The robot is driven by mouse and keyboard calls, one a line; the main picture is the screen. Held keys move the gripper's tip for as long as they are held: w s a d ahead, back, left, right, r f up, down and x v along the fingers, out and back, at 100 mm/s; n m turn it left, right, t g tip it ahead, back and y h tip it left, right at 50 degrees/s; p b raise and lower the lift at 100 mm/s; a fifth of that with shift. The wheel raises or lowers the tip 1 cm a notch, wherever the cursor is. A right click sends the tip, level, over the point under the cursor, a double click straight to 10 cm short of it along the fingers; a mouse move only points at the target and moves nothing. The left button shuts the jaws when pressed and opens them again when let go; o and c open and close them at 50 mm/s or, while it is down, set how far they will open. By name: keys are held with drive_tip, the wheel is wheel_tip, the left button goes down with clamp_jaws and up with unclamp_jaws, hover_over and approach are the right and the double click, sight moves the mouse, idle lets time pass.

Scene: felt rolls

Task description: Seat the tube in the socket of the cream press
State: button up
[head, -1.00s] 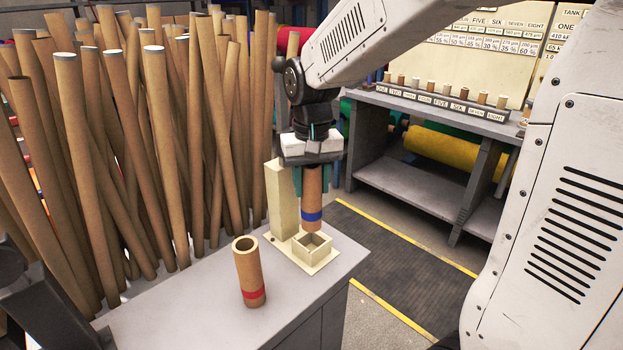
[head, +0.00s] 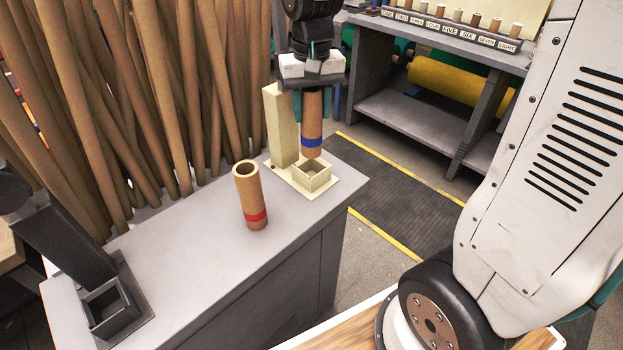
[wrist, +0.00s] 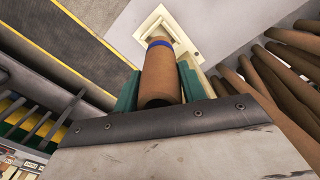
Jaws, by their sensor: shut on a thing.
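My gripper (head: 312,97) is shut on a brown cardboard tube (head: 313,120) with a blue band near its lower end. The tube hangs upright over the square socket (head: 313,176) of the cream press (head: 283,130). In the head view its lower end is at about the socket's far rim; I cannot tell whether it has entered. In the wrist view the tube (wrist: 161,80) lies between the green fingers (wrist: 158,88) and points at the cream press (wrist: 172,32), its end covering part of the socket.
A second brown tube (head: 248,195) with a red band stands on the grey bench (head: 190,265). A dark press with a square socket (head: 108,308) is at the bench's left end. Long cardboard tubes (head: 150,110) crowd behind. Bench space between the presses is mostly clear.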

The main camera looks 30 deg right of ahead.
sight(312, 142)
drive_tip(key=shift+f, duration=0.15)
drive_tip(key=shift+f, duration=1.5)
drive_tip(key=shift+f, duration=2.85)
idle(1.6)
drive_tip(key=o, duration=1.2)
wheel_tip(312, 142, up, 8)
drive_tip(key=shift+f, duration=0.1)
